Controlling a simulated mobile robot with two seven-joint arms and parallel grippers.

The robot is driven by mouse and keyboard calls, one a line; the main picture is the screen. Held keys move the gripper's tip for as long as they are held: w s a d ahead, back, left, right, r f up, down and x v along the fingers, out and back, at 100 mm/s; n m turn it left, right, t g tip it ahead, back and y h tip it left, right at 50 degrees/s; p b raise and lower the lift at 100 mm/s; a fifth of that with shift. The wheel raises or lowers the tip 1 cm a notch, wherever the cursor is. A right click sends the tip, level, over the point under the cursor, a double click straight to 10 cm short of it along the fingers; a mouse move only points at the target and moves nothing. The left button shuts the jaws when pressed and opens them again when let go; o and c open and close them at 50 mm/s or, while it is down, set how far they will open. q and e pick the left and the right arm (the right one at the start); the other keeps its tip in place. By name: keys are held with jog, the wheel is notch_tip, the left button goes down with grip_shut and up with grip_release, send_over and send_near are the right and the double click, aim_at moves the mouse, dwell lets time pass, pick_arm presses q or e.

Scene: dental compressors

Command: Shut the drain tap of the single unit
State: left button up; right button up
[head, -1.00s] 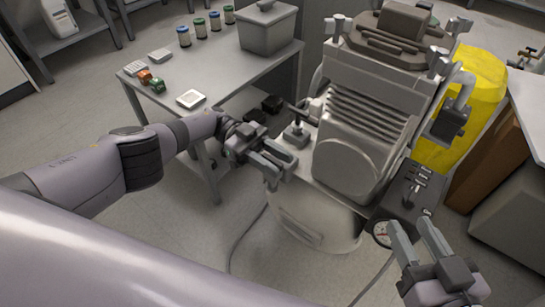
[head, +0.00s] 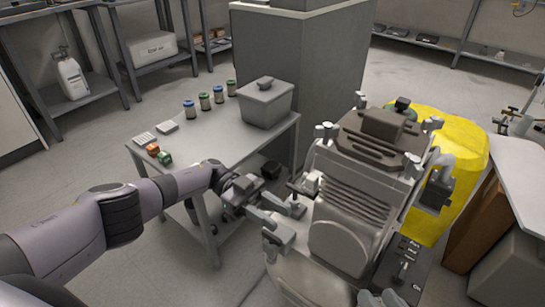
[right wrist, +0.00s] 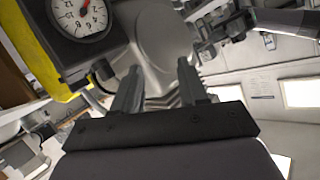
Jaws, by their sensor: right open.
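The single unit is a grey compressor (head: 345,240) with a ribbed motor block on a pale tank. I cannot pick out its drain tap with certainty in either view. My left gripper (head: 283,222) is at the compressor's left side, with its fingers apart, beside a small block with a dark lever (head: 306,184); I cannot tell whether they touch. My right gripper (head: 378,298) shows only its fingertips at the bottom edge, in front of the unit. In the right wrist view its fingers (right wrist: 158,82) are apart and empty, below a round pressure gauge (right wrist: 80,16).
A grey table (head: 190,140) at the left holds a lidded grey box (head: 266,103), several small jars and small blocks. A yellow object (head: 455,155) stands behind the unit at right, next to a brown box (head: 478,205). Shelves line the back wall.

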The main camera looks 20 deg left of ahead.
pick_arm(q)
notch_tip(320, 180, up, 12)
jog(key=p, duration=0.6)
pick_arm(e)
jog(key=d+h, duration=0.1)
jog(key=s+d+r+h, duration=0.1)
jog(key=d, duration=0.1)
jog(key=d+n+h, duration=0.1)
jog(key=d, duration=0.1)
jog(key=shift+s+r, duration=0.25)
jog(key=shift+s, duration=0.1)
